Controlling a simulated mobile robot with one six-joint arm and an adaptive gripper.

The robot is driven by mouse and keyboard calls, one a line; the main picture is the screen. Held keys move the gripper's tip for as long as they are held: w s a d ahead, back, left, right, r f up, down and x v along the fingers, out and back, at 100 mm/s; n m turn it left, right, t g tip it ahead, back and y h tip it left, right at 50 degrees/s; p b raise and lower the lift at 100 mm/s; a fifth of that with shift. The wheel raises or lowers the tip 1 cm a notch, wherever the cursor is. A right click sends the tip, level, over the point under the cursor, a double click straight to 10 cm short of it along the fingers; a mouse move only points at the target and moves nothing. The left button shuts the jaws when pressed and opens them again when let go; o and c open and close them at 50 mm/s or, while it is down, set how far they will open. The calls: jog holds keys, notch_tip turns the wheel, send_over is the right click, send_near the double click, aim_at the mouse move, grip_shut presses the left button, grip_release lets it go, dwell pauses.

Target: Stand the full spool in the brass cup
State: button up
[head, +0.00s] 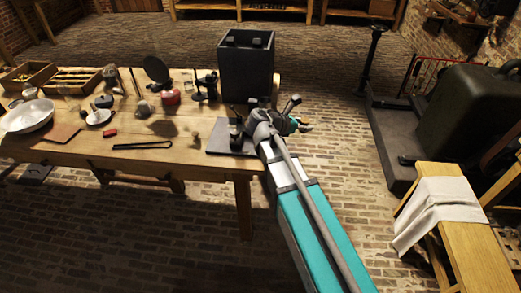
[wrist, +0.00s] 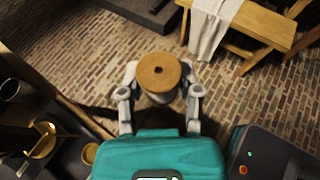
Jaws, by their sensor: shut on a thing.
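A spool (wrist: 158,72) with a round tan end and a dark centre hole shows in the wrist view. My gripper (wrist: 160,92) is shut on it, a finger on either side, and holds it clear over the brick floor. In the head view my gripper (head: 292,124) is beyond the table's right end; the spool is not clear there. A brass-coloured, cup-like thing (wrist: 42,140) is at lower left in the wrist view, with a smaller tan round thing (wrist: 90,154) nearby. I cannot tell for sure which is the brass cup.
A bench (head: 470,215) with a cloth (head: 435,212) stands at the right. Brick floor lies open between them.

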jog(key=a+f+n+t+b, duration=0.1)
jog(key=a+f+b, duration=0.2)
jog(key=a, duration=1)
jog(key=a+f+n+t+y+b, duration=0.1)
jog(key=a+f+b, duration=0.2)
jog(key=a, duration=1)
jog(key=shift+w+a+f, duration=0.15)
jog(key=shift+w, duration=0.2)
jog(key=f+b+x, duration=0.1)
jog(key=b+x, duration=0.1)
jog(key=x, duration=0.2)
jog(key=f+b+x, duration=0.1)
jog(key=b+x, duration=0.2)
jog(key=x, duration=0.2)
jog(key=s+f+b+x, duration=0.1)
jog(key=b+x, duration=0.2)
jog(key=x, duration=0.2)
jog(key=shift+w+a+f, duration=0.1)
jog(key=shift+a+f, duration=0.1)
jog(key=shift+w+d+f+b, duration=0.3)
jog(key=shift+d+f+b, duration=0.05)
jog(key=shift+b, duration=0.2)
